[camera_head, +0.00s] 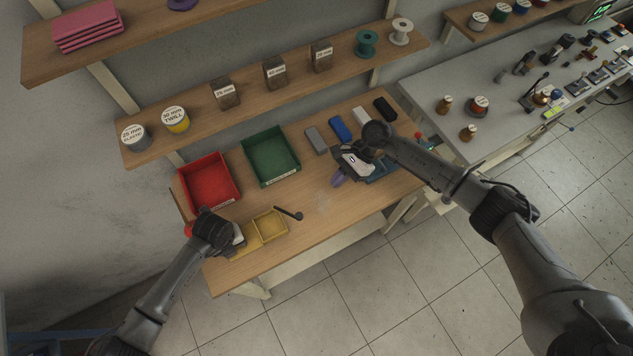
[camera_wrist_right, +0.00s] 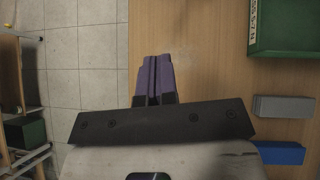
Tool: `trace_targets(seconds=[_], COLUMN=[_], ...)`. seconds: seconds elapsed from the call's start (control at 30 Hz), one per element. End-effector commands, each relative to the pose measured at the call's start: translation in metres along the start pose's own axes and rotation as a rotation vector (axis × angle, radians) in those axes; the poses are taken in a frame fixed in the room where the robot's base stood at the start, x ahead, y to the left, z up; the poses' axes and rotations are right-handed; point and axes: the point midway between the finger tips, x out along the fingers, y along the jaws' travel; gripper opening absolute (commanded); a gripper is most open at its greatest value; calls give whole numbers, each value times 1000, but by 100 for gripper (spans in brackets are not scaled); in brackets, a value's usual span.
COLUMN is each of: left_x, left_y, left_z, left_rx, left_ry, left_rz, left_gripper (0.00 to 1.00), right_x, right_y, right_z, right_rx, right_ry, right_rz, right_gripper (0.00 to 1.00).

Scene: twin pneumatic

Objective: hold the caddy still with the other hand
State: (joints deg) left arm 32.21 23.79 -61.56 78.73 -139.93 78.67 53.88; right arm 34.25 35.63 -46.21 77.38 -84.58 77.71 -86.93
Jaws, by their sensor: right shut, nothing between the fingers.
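The yellow caddy (camera_head: 269,225), an open tray with compartments, lies near the front left edge of the wooden table. A dark rod with a round knob (camera_head: 297,215) shows at its right end. My left gripper (camera_head: 236,240) is at the caddy's left end, over or against it. Its fingers are hidden, so I cannot tell whether it grips the caddy. My right gripper (camera_head: 338,179) is well to the right of the caddy, above the table. Its purple fingers, also in the right wrist view (camera_wrist_right: 155,78), are shut together with nothing between them.
A red bin (camera_head: 182,199) and a green bin (camera_head: 247,168) stand behind the caddy. Grey (camera_head: 316,140), blue (camera_head: 340,129), white and black blocks lie at the back right. Shelves hang above. Bare wood lies between the caddy and my right gripper.

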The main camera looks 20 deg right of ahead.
Motion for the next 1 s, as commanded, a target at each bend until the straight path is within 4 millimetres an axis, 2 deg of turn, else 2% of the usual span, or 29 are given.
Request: trace_targets(seconds=[0.1, 0.43, 0.7, 1.0], left_x=[0, 0, 0, 0], left_y=[0, 0, 0, 0], left_z=[0, 0, 0, -2], left_rx=[0, 0, 0, 0], left_ry=[-1, -1, -1, 0], left_rz=[-1, -1, -1, -1], left_gripper=[24, 24, 24, 24], right_x=[24, 83, 104, 109], right_y=[1, 0, -1, 0], right_z=[1, 1, 22, 27], right_rx=[1, 2, 0, 2], right_ry=[-4, -3, -2, -1], right_rz=[3, 1, 0, -1], right_gripper=[0, 0, 0, 0])
